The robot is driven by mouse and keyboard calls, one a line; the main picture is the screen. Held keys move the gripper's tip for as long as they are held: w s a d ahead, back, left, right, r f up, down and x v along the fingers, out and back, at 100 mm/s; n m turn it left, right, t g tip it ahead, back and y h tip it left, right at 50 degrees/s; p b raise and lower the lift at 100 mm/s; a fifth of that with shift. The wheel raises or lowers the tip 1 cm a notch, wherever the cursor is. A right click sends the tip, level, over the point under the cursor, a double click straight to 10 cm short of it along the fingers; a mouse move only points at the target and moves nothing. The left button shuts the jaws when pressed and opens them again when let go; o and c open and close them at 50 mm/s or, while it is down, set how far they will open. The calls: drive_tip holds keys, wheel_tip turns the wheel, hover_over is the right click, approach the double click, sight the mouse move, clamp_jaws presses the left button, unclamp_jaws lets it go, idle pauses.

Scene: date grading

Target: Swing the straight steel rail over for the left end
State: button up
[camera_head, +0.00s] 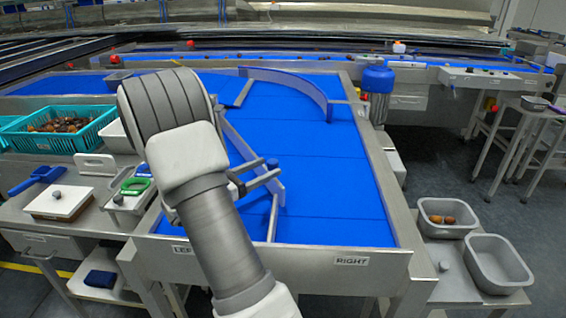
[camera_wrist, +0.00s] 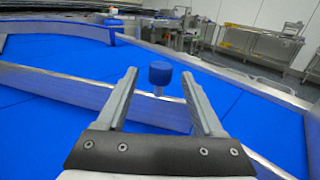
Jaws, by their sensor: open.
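The straight steel rail (camera_head: 239,143) stands on edge on the blue belt (camera_head: 335,175), slanting from the belt's left side towards the near middle. Its near end is close to the far end of a thin divider (camera_head: 272,220) between the LEFT and RIGHT labels. A blue knob (camera_head: 272,163) stands on a post at the rail; it also shows in the wrist view (camera_wrist: 160,75). My gripper (camera_head: 270,168) is open, its fingers pointing at the knob. In the wrist view the knob appears between the fingertips; whether they touch it is unclear. My arm hides part of the belt's left side.
A curved guide (camera_head: 298,84) and a short steel plate (camera_head: 243,93) stand farther up the belt. The LEFT plate (camera_head: 182,249) and RIGHT plate (camera_head: 351,261) mark the near edge. A teal crate of dates (camera_head: 95,135) is left; grey bins (camera_head: 497,262) stand right.

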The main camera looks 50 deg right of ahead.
drive_tip(key=d, duration=0.6)
drive_tip(key=shift+s+d+b, duration=0.25)
drive_tip(key=shift+s+b, duration=0.15)
drive_tip(key=shift+b, duration=0.05)
clamp_jaws()
idle(1.0)
